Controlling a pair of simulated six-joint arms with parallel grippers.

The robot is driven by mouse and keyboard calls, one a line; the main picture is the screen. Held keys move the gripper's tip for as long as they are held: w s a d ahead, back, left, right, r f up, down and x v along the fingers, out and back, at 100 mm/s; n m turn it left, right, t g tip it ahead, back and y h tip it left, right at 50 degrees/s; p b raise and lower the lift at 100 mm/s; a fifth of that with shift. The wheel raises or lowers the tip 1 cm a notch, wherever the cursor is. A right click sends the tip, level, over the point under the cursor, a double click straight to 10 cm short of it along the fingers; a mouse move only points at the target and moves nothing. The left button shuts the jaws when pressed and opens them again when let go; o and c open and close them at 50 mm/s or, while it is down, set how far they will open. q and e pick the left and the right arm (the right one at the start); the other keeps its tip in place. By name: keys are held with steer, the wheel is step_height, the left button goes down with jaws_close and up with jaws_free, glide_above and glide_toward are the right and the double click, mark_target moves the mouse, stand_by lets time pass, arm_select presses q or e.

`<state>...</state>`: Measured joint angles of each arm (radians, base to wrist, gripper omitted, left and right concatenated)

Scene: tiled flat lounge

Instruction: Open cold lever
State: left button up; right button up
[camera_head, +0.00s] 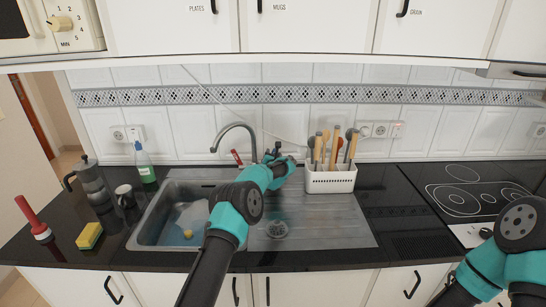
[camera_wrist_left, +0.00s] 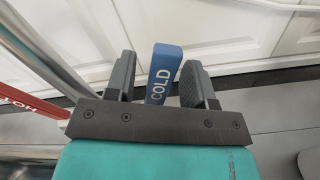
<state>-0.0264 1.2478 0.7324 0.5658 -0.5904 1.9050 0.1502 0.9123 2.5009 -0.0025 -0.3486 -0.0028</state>
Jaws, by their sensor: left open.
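The blue lever marked COLD (camera_wrist_left: 163,75) stands between the two fingers of my left gripper (camera_wrist_left: 163,82) in the left wrist view. A gap shows on each side of the lever, and the gripper is open around it. A red lever (camera_wrist_left: 30,102) is at the left of that view, and also shows in the head view (camera_head: 236,157) beside the faucet (camera_head: 237,127). In the head view my left gripper (camera_head: 279,152) is behind the sink, right of the faucet. The blue lever is hard to make out there.
The sink (camera_head: 150,222) lies in front of the faucet. A white utensil holder (camera_head: 331,181) stands close right of my left gripper. A green spray bottle (camera_head: 145,163), a moka pot (camera_head: 88,180), a mug (camera_head: 125,196) and a sponge (camera_head: 89,236) stand at left. A stove (camera_head: 478,200) is at right.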

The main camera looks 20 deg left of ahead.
arm_select(q)
steer(key=shift+c, duration=0.4)
jaws_close()
